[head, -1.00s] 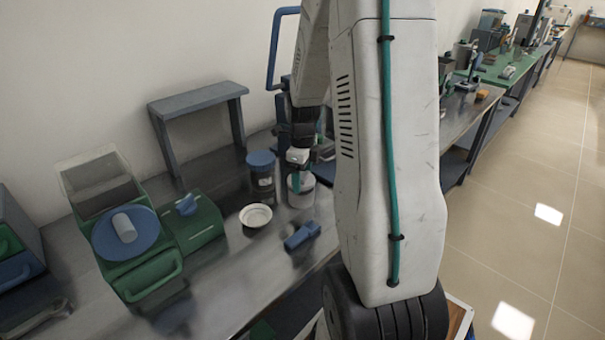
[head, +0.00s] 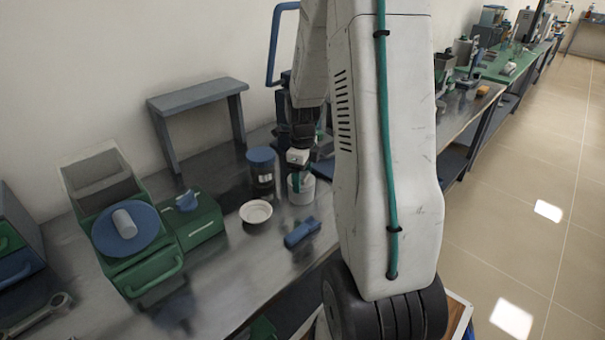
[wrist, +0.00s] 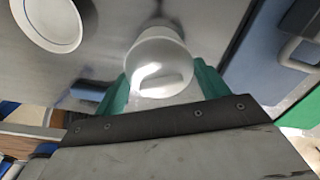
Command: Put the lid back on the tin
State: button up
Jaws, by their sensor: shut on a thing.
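The pale tin (head: 307,193) stands on the bench in the middle of the head view, partly hidden by my fingers. My gripper (head: 297,182) is at its top, pointing down. In the wrist view, my green fingers (wrist: 162,88) are shut on a white round piece with a raised grey bar, which I take as the lid (wrist: 150,72). A pale rounded shape shows just beyond it. I cannot tell whether the lid touches the tin or is a little above it.
A white shallow dish (head: 256,212) lies left of the tin. A blue-topped jar (head: 262,170) stands behind it. A blue object (head: 302,232) lies in front. Green equipment (head: 195,225) stands further left, and a grey raised shelf (head: 198,97) behind.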

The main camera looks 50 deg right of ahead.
jog(key=o, duration=1.1)
jog(key=shift+c, duration=0.2)
jog(key=shift+r, duration=3.5)
